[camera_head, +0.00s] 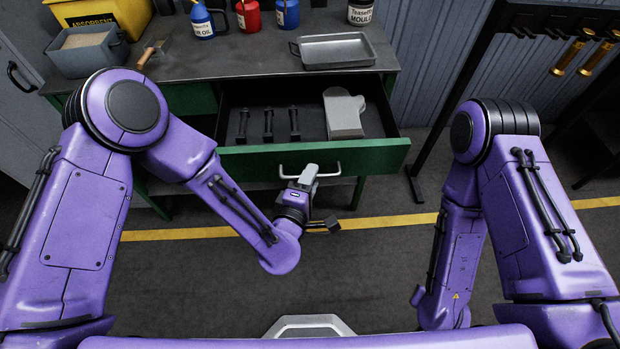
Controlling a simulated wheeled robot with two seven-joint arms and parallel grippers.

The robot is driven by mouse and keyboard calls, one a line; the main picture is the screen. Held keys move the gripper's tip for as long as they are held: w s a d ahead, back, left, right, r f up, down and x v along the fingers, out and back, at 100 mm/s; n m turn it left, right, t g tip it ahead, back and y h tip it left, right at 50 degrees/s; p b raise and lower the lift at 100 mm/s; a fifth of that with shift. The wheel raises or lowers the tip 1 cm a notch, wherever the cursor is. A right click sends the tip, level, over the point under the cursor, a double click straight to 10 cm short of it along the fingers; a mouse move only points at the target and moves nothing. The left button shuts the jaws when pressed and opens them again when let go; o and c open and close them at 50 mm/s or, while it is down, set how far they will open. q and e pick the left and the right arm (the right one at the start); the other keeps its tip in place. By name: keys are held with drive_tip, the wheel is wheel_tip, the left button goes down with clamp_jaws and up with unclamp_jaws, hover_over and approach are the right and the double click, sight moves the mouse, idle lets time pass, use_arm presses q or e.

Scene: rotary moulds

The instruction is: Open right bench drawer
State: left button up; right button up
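The right bench drawer (256,161) has a green front and stands pulled out from under the bench top, with its inside showing. Its silver handle (331,174) is on the front face. My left gripper (308,174) is at the middle of this handle, with its grey jaws on the bar, and looks shut on it. The far side of the jaws is hidden. My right arm hangs folded at the right, and its gripper does not show.
In the drawer lie several dark handled tools (268,125) and a grey block (344,114). The bench top (240,62) carries a metal tray (337,51), bottles and a yellow bin (100,14). A dark rack (467,85) stands at right. The floor before the drawer is clear.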

use_arm(q)
drive_tip(key=b+v, duration=0.2)
drive_tip(key=v, duration=0.8)
drive_tip(key=shift+s+b, duration=0.25)
drive_tip(key=shift+b, duration=0.05)
drive_tip(key=shift+a, duration=0.1)
drive_tip(key=s+a+f+m+g+y, duration=0.1)
drive_tip(key=a+f+m+g+y, duration=0.1)
drive_tip(key=a+f+m+g, duration=0.3)
drive_tip(key=s+a+f+m+y, duration=0.1)
drive_tip(key=a+f+m, duration=0.25)
drive_tip(key=f, duration=0.45)
drive_tip(key=s+a+f+g+y, duration=0.3)
drive_tip(key=s+a, duration=0.3)
drive_tip(key=a, duration=0.3)
drive_tip(key=s+a+f+g+y, duration=0.3)
drive_tip(key=s+a+f, duration=0.3)
drive_tip(key=a, duration=0.4)
drive_tip(key=shift+s+f+g, duration=0.3)
drive_tip(key=shift+s, duration=0.05)
